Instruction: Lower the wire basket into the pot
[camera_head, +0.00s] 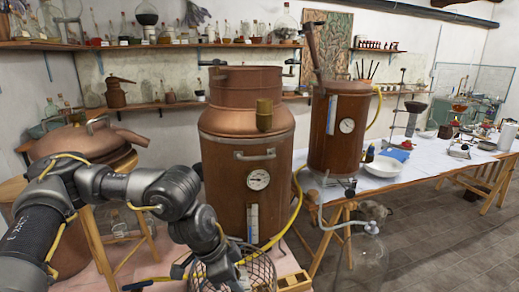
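A tall copper pot (222,165) stands in the middle with a wide collar, a front handle and a round dial; its inside cannot be seen. The wire basket (262,272), an open metal mesh, is at the bottom edge in front of the pot, low and partly cut off. My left arm comes in from the left and bends down to its gripper (222,272) at the basket's left side. The fingers are hidden or cut off, so I cannot tell whether they hold the basket. My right gripper is not in view.
A second copper vessel (345,140) with a dial stands behind right on a white-covered table with a white bowl (383,165). A domed copper still (85,145) is at left. A yellow hose (292,205) runs beside the pot.

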